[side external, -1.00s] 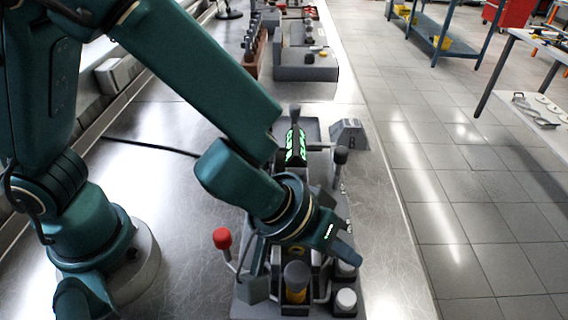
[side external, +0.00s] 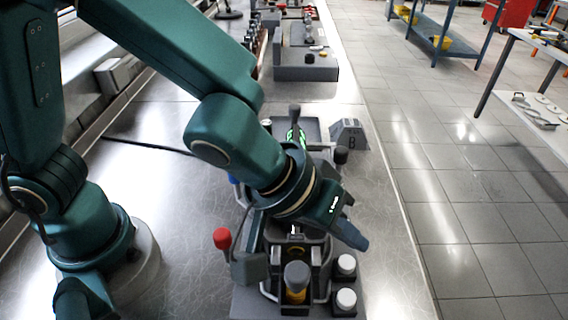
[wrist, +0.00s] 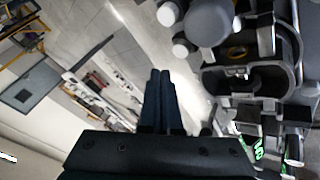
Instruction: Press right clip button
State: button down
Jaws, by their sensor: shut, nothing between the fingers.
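Two white-topped round buttons in dark housings sit at the right front of the fixture in the side view: a rear one (side external: 346,262) and a front one (side external: 346,298). Which is the right clip button I cannot tell. Both also show at the top of the wrist view, one (wrist: 168,14) above the other (wrist: 181,48). My gripper (side external: 361,243) is shut and empty, its fingertips up and to the right of the rear button in the side view, apart from it. In the wrist view the closed fingers (wrist: 160,75) point at the bench edge and floor.
The fixture (side external: 250,302) has a grey-capped post (side external: 297,275) and a red-knobbed lever (side external: 222,238). Bare bench lies right of the buttons.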

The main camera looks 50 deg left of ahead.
jog(key=shift+r, duration=1.35)
jog(key=shift+w+a, duration=0.15)
jog(key=shift+w, duration=0.05)
jog(key=a+r+n+t+y, duration=0.15)
jog(key=a+r, duration=0.25)
jog(key=a, duration=0.5)
jog(key=a+r+n+t+y, duration=0.15)
jog(key=a+r, duration=0.25)
jog(key=a, duration=0.5)
jog(key=s+a+f+m+g, duration=0.1)
jog(key=s+f+m, duration=0.1)
jog(key=s, duration=0.2)
jog(key=s+a+f+m+g+y, duration=0.1)
jog(key=s+a+f+m+g, duration=0.1)
jog(key=s, duration=0.3)
jog(key=shift+s+m, duration=0.25)
jog(key=shift+m, duration=0.25)
